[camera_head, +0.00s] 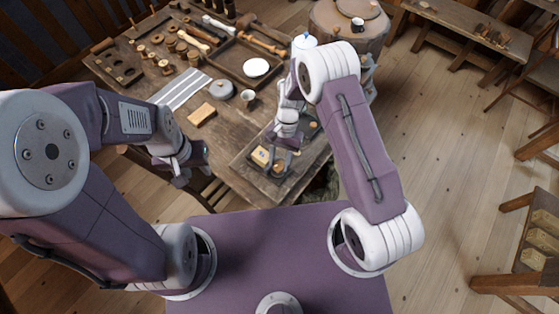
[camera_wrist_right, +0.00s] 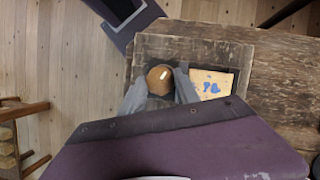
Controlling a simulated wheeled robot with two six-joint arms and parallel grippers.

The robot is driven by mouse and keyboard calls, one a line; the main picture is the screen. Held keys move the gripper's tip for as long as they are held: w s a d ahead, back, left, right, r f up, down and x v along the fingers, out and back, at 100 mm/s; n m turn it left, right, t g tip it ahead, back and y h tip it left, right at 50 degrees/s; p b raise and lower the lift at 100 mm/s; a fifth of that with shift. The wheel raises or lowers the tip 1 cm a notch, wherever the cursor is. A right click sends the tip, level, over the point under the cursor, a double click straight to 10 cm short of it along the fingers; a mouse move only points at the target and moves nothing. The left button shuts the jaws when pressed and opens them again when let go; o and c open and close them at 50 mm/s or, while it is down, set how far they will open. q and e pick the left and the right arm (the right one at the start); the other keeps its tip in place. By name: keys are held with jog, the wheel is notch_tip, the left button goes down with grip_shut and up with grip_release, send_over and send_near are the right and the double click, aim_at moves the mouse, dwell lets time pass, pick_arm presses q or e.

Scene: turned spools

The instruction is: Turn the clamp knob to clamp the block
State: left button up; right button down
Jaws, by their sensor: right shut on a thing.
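A round brown clamp knob (camera_wrist_right: 160,80) shows in the right wrist view, seen from above with a pale stripe across its top. My right gripper (camera_wrist_right: 163,76) is shut on it, one finger on each side. A pale wooden block (camera_wrist_right: 213,84) with blue marks lies right of the knob in a dark recess of the wooden clamp board (camera_wrist_right: 188,45). In the head view the block (camera_head: 260,156) sits on the board at the table's near edge, and my right gripper (camera_head: 281,157) reaches down beside it. My left gripper (camera_head: 190,172) hangs off the table's near left edge, away from the board; its fingers are unclear.
The table (camera_head: 225,140) holds a yellowish block (camera_head: 202,114), a grey round tin (camera_head: 221,89), a cup (camera_head: 248,96), a striped cloth (camera_head: 184,90) and a wooden tray (camera_head: 232,75) with a white dish (camera_head: 256,67). Several turned pieces stand at the back left. Clear tabletop lies left of the board.

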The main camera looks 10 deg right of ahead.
jog(key=c, duration=0.9)
grip_release()
